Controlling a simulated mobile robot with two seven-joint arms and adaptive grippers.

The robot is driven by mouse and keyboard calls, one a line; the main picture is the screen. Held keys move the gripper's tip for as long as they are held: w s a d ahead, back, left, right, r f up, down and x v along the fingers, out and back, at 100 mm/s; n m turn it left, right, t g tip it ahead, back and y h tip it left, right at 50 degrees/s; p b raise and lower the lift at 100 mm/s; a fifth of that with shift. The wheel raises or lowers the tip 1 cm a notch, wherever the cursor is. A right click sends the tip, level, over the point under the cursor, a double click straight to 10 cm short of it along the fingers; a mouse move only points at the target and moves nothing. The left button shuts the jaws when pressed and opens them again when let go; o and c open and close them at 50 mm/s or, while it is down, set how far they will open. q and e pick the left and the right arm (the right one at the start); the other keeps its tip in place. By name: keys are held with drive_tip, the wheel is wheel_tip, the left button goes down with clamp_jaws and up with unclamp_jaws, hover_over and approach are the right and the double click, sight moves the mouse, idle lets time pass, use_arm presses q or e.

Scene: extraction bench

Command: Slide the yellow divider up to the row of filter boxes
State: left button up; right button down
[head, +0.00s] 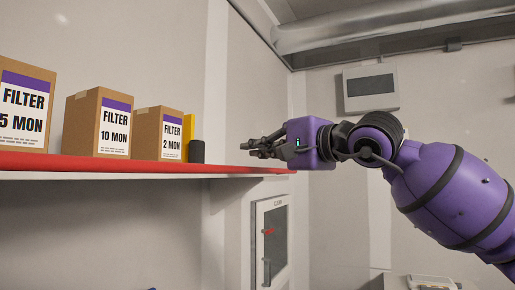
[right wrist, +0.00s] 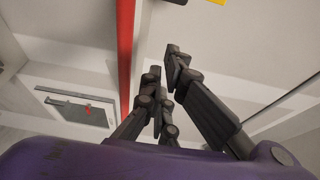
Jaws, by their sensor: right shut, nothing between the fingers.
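The yellow divider (head: 188,136) stands upright on the shelf, at the right end of the row of filter boxes. In the picture it borders the 2 MON box (head: 160,134); whether they touch I cannot tell. The 10 MON box (head: 98,123) and the 5 MON box (head: 24,104) stand further left. A dark upright piece (head: 197,151) partly covers the divider's lower part. My right gripper (head: 248,147) is shut and empty, to the right of the divider and apart from it. In the right wrist view its fingers (right wrist: 164,65) show below a yellow edge at the top (right wrist: 217,2). My left gripper is out of view.
The shelf has a red front edge (head: 120,165) and bare room right of the dark piece. A grey wall unit (head: 370,88) hangs behind my right arm.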

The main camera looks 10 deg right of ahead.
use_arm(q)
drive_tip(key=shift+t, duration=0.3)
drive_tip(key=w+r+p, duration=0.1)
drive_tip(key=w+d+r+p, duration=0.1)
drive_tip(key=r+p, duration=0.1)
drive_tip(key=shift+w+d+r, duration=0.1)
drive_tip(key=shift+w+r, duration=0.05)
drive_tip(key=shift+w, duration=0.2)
use_arm(e)
drive_tip(key=w+a, duration=0.5)
drive_tip(key=a, duration=0.3)
drive_tip(key=shift+f, duration=0.15)
